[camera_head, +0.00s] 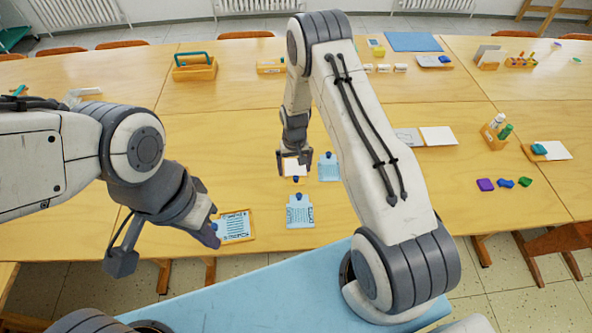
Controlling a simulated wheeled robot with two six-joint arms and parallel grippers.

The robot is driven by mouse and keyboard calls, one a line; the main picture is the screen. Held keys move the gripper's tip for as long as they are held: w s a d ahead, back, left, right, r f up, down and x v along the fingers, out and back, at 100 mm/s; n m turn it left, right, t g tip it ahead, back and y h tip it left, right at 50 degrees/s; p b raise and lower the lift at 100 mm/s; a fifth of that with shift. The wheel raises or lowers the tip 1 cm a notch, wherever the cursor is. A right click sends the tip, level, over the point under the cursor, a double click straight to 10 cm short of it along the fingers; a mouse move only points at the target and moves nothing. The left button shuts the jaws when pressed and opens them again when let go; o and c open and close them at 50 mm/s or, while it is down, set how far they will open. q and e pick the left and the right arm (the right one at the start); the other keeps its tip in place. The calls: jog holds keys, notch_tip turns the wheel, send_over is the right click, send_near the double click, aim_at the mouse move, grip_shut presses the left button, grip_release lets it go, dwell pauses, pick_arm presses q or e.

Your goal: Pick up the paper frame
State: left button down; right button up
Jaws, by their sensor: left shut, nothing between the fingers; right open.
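A sheet with dark print in a thin orange-yellow frame (237,226), which looks like the paper frame, lies flat near the table's front edge. My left gripper (210,232) is shut and empty at its left edge; I cannot tell whether they touch. My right gripper (294,172) is open, pointing down above a small white sheet (294,167) with a blue piece at its lower edge. I cannot tell whether the fingers touch that sheet.
Light blue clipboard-like sheets lie near the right gripper, one in front (300,214) and one to its right (328,170). An orange caddy (195,70) stands at the back left. Small coloured blocks (505,183) and a bottle holder (494,138) are on the right.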

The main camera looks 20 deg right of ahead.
aim_at(296, 177)
jog(key=f, duration=0.1)
jog(key=f+p, duration=0.1)
jog(key=f, duration=0.1)
jog(key=shift+s+d+f, duration=0.1)
jog(key=shift+s+f, duration=0.1)
jog(key=shift+s, duration=0.15)
jog(key=shift+f+p, duration=0.35)
jog(key=shift+f, duration=0.3)
jog(key=c, duration=1.2)
jog(key=shift+o, duration=0.2)
jog(key=shift+r, duration=0.15)
